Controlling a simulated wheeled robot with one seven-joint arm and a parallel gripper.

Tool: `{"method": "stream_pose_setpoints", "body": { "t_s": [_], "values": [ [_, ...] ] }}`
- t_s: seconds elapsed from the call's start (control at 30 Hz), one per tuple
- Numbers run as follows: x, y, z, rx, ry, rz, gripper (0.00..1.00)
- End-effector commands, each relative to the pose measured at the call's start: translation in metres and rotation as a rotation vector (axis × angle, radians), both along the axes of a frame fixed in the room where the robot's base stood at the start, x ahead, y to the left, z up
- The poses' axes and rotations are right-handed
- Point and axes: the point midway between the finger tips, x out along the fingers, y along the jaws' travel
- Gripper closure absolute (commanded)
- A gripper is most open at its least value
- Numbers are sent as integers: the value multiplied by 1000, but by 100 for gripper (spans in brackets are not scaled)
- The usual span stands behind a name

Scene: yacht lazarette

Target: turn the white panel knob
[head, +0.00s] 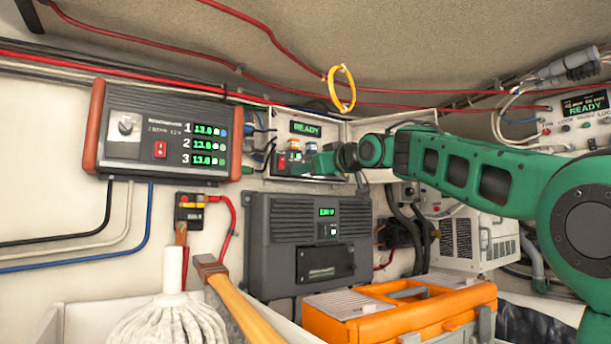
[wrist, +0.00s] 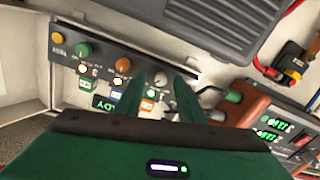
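The small control panel (wrist: 100,70) shows in the wrist view with a row of round knobs: yellow (wrist: 57,37), green (wrist: 85,48), orange (wrist: 122,64) and a whitish one (wrist: 161,79). My gripper (wrist: 160,80) points at the panel with its two green fingers apart. The whitish knob shows in the gap between the fingertips; I cannot tell whether either finger touches it. In the head view my gripper (head: 306,164) is at the open panel box under a green READY display (head: 306,128), and it hides part of the panel.
A wall unit (head: 160,135) with green number displays and a pale knob (head: 126,124) hangs left of the panel. A dark grey unit (head: 283,235) is below it. A yellow ring (head: 342,88) hangs above. An orange toolbox (head: 400,305) and a mop (head: 172,318) stand in front.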

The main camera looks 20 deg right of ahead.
Motion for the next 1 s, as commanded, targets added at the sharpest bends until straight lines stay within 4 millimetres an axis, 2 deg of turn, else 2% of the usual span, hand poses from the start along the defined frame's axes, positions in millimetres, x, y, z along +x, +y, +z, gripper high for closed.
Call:
{"method": "stream_pose_setpoints", "body": {
  "t_s": [0.3,0.5,0.7,1.0],
  "values": [
    [-53,-18,1,1,-3,-2,65],
    [-80,-28,0,0,-1,-3,65],
    [-91,-31,-1,0,0,-1,65],
    [-92,-32,0,0,0,-1,65]
  ]
}}
